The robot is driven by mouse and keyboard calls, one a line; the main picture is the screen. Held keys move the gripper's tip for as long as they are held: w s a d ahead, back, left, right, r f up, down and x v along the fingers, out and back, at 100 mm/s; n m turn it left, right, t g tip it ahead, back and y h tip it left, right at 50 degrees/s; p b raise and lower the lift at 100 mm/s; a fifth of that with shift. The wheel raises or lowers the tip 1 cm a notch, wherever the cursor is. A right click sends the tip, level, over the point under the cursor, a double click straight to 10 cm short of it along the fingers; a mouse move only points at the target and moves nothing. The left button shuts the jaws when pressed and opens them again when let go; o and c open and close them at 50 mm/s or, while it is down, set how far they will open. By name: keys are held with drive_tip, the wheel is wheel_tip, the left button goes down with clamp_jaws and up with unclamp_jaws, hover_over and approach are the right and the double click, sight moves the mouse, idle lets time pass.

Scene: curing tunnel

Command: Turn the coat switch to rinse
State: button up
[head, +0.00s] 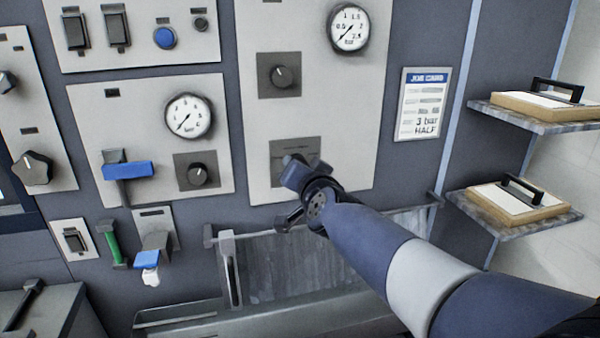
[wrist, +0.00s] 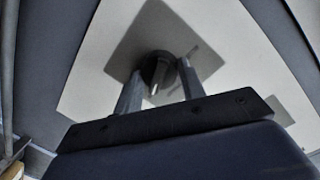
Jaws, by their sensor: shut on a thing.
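The switch plate (head: 283,149) is a grey square low on the tall light panel (head: 320,100) in the head view. My gripper (head: 292,162) is in front of it and hides the switch. In the wrist view the grey plate (wrist: 143,42) is behind a dark round switch knob (wrist: 160,70). My gripper (wrist: 159,84) is shut on this knob, with one finger on each side. The plate's lettering is too small or hidden to read, so I cannot tell the knob's setting.
Another knob (head: 281,76) and a pressure gauge (head: 348,28) are above on the same panel. A job card (head: 422,105) hangs to the right, reading 3 bar and HALF. Shelves with handled screens (head: 521,196) stick out at the right. A grey trough (head: 300,270) lies below.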

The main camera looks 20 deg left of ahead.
idle(0.3)
drive_tip(key=o, duration=1)
drive_tip(key=shift+c, duration=0.2)
drive_tip(key=p+v, duration=0.1)
drive_tip(key=v, duration=0.9)
drive_tip(key=shift+s+d+p, duration=0.15)
drive_tip(key=shift+s+p, duration=0.2)
drive_tip(key=shift+s, duration=0.05)
drive_tip(key=b+x, duration=0.1)
drive_tip(key=x, duration=0.9)
drive_tip(key=shift+w+b, duration=0.3)
drive_tip(key=shift+w, duration=0.1)
